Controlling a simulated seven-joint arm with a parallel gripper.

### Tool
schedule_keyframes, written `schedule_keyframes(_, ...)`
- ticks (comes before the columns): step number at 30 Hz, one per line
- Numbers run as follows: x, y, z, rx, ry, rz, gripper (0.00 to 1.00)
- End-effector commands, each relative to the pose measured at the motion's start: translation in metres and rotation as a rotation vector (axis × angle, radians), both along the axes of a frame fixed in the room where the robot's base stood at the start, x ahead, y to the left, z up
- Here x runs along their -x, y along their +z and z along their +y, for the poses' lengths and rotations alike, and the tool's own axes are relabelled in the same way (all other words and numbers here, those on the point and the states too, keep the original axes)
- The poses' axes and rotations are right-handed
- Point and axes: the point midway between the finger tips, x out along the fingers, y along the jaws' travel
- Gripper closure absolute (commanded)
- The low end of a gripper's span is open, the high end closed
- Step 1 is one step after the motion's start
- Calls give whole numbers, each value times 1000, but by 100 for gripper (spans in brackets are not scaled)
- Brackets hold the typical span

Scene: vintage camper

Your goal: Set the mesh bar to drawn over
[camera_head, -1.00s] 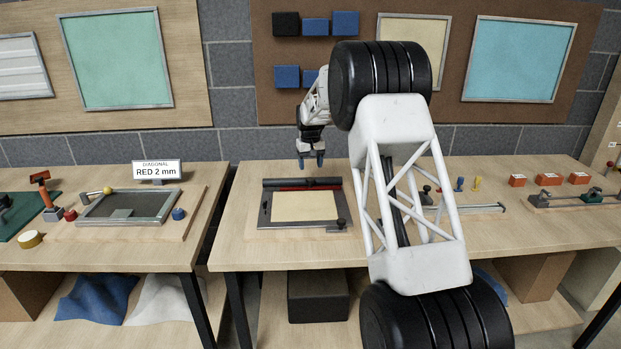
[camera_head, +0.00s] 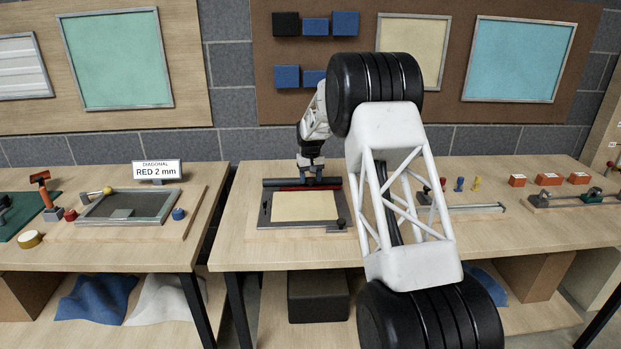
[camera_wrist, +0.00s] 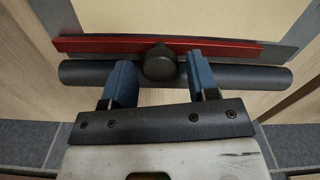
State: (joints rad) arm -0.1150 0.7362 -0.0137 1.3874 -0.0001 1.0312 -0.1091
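The mesh bar looks like a dark round bar (camera_wrist: 85,73) with a red strip (camera_wrist: 100,44) along it and a round dark knob (camera_wrist: 160,63) at its middle. It lies along the far edge of a grey frame (camera_head: 265,212) around a cream panel (camera_head: 303,206). The red strip (camera_head: 290,188) also shows in the head view. My gripper (camera_head: 310,180) is down at the bar's middle. In the wrist view my gripper (camera_wrist: 160,82) is open, its blue fingers apart on either side of the knob and overlapping the bar. I cannot tell whether they touch it.
A dark clamp knob (camera_head: 341,223) sits at the frame's near right corner. A second framed mesh (camera_head: 125,205) lies on the left bench (camera_head: 100,255). Pegs and orange blocks (camera_head: 548,179) stand farther right. Bare tabletop (camera_head: 240,250) lies in front of the frame.

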Motion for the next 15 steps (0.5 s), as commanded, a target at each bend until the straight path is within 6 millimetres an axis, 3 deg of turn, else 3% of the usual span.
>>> schedule_keyframes(2, 0, 0, 0, 0, 0, 0, 59)
schedule_keyframes(10, 0, 0, 0, 0, 0, 0, 100)
schedule_keyframes(15, 1, 0, 0, 0, 0, 1, 100)
